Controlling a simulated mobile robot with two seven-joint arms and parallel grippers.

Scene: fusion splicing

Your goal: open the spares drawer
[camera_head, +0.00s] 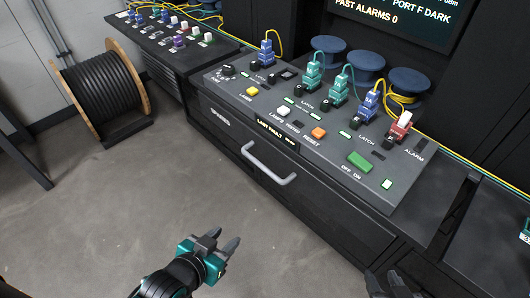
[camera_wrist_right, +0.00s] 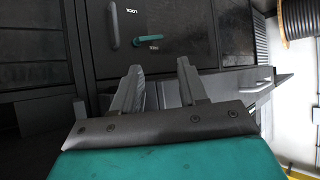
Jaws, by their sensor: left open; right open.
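The spares drawer (camera_head: 222,136) is the dark front under the sloped console, marked with a SPARES label at its left. It looks shut, flush with the cabinet. Its pale grey bar handle (camera_head: 268,168) stands out from the middle of the front. My left gripper (camera_head: 226,242) is open and empty, over the floor in front of the drawer and apart from the handle. My right gripper (camera_head: 393,284) is at the bottom edge of the head view, partly cut off. In the right wrist view its two fingers (camera_wrist_right: 160,84) are spread with nothing between them.
The console top (camera_head: 318,150) carries several plugs, buttons and lamps. A cable reel (camera_head: 99,92) stands on the floor at the left. The floor before the drawer is clear. The right wrist view shows a dark cabinet front with a grey handle (camera_wrist_right: 114,26) and a teal handle (camera_wrist_right: 148,39).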

